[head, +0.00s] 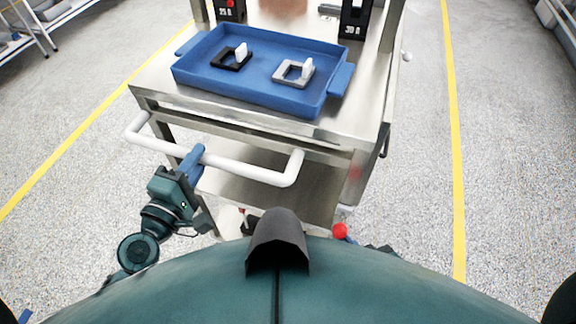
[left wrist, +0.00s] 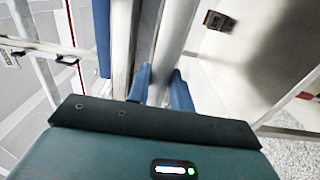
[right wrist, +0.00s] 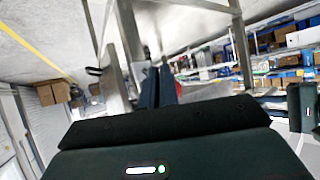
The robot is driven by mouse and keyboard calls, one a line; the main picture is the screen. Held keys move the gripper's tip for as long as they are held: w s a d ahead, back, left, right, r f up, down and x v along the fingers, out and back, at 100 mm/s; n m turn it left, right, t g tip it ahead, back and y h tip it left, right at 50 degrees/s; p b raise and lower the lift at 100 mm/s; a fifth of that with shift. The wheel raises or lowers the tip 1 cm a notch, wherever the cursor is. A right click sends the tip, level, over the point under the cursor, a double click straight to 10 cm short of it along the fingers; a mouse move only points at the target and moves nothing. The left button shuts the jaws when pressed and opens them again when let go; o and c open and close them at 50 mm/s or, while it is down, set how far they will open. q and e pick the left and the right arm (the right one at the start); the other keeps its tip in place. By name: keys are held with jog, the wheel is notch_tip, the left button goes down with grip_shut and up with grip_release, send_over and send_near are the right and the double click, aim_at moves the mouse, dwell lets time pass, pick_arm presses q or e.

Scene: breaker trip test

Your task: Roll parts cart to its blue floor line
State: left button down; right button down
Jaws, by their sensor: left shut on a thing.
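The parts cart (head: 155,85) is a metal trolley in front of me, with a white bar handle (head: 250,170) on its near side. My left gripper (head: 193,158) is shut on the left part of this handle. In the left wrist view its two blue fingers (left wrist: 160,88) sit on either side of the white bar (left wrist: 174,45). My right gripper is not clearly seen in the head view. In the right wrist view its dark fingers (right wrist: 158,86) are close together with nothing visible between them.
A blue tray (head: 270,97) on the cart top carries a black part (head: 230,60) and a grey part (head: 290,73). Yellow floor lines (head: 75,135) run along both sides, with open speckled floor between them and the cart. Shelving (head: 45,20) stands at far left.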

pick_arm(q)
jog(key=p+v, duration=0.3)
jog(key=v, duration=2.2)
jog(key=shift+r, duration=0.25)
dwell(2.7)
